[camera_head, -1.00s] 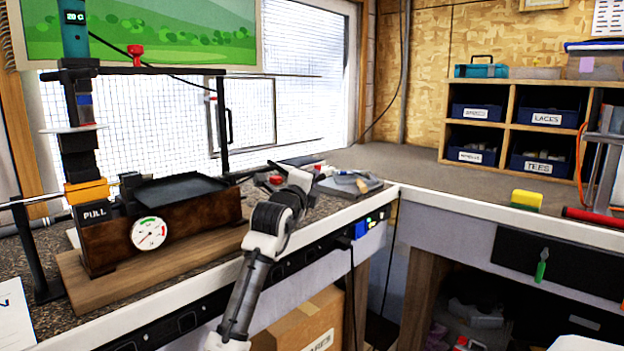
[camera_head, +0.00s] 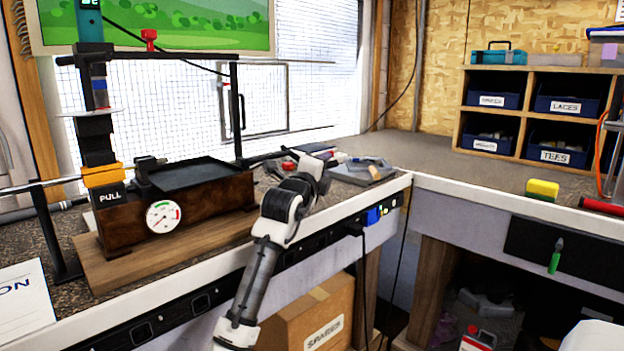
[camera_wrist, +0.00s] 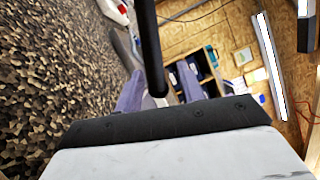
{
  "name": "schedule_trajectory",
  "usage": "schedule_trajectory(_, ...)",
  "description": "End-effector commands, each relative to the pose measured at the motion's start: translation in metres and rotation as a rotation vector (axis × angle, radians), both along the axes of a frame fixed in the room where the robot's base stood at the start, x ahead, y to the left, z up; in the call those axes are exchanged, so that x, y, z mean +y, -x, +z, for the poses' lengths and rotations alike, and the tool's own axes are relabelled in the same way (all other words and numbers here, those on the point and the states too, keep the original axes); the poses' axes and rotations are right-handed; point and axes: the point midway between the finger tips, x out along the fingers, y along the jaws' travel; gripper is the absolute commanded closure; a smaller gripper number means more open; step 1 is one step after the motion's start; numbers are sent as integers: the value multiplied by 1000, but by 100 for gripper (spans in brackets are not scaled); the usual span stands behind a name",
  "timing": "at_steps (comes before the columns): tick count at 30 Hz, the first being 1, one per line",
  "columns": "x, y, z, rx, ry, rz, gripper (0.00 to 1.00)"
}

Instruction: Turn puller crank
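In the wrist view a black rod (camera_wrist: 150,45) comes down between the two purple-grey fingers of my gripper (camera_wrist: 160,92). The fingers are apart, with gaps beside the rod; I see no clear contact. In the head view my wrist hides the fingertips.
Small tools and a grey tray (camera_head: 365,172) lie on the bench just beyond my wrist. The bench's white front edge (camera_head: 240,262) runs below my arm. A shelf of labelled blue bins (camera_head: 525,112) and a yellow sponge (camera_head: 542,189) are at the right. The bench's corner is clear.

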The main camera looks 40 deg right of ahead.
Motion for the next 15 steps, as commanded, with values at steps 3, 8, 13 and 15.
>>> schedule_trajectory(3, 15, 7, -3, 0, 1, 1, 61)
schedule_trajectory(8, 46, 21, -7, -2, 2, 2, 61)
schedule_trajectory(13, 79, 38, -10, -1, 1, 3, 61)
schedule_trajectory(15, 90, 44, -12, -1, 0, 2, 61)
